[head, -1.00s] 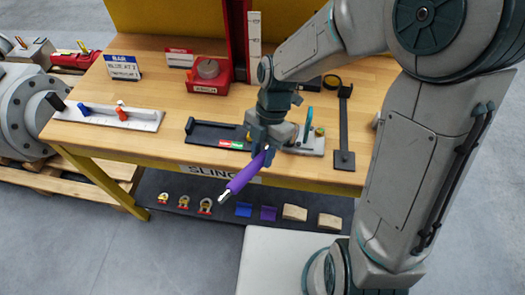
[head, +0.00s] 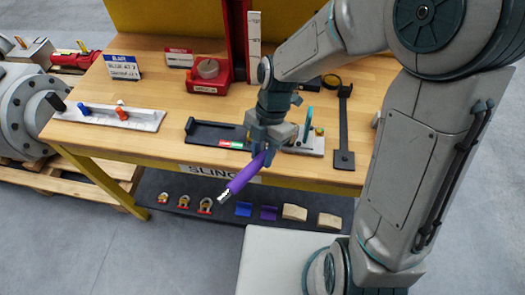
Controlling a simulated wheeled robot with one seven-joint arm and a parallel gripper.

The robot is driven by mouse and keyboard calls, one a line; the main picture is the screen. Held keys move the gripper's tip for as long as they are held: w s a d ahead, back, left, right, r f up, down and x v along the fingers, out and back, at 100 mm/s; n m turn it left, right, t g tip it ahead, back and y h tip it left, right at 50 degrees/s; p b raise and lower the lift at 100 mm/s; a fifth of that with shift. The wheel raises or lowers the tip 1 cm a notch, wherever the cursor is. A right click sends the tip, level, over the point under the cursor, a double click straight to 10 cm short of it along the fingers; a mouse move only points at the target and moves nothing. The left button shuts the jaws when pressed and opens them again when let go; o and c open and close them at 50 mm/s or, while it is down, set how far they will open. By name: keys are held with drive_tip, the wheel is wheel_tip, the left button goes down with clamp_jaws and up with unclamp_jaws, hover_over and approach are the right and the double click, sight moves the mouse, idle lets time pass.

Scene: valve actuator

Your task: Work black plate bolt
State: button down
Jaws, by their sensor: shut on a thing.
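My gripper (head: 264,153) is shut on a purple-handled tool (head: 246,174). It holds the tool just in front of the table's front edge. The tool slants down to the left, and its pale metal tip (head: 224,198) is free in the air above the lower shelf. I cannot make out a bolt on a black plate. A black tray-like holder (head: 204,131) lies on the table left of my gripper. A long black bar with a square end plate (head: 344,159) lies to the right.
The wooden table (head: 165,110) holds a white rack (head: 97,117), a red fixture (head: 208,78) and a small grey stand (head: 314,146) close to my gripper. The lower shelf (head: 172,187) carries shackles and blocks. Floor at the lower left is clear.

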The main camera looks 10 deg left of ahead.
drive_tip(key=shift+f+b, duration=0.65)
drive_tip(key=shift+f, duration=0.3)
drive_tip(key=shift+a, duration=0.1)
drive_tip(key=shift+w+a+m+y, duration=0.4)
drive_tip(key=shift+w+a+m, duration=0.35)
drive_tip(key=shift+m, duration=0.25)
drive_tip(key=shift+w+a+m+t+y+b, duration=0.35)
drive_tip(key=shift+w+a+m+b, duration=0.3)
drive_tip(key=shift+m, duration=0.45)
drive_tip(key=shift+w, duration=0.15)
drive_tip(key=shift+a, duration=0.1)
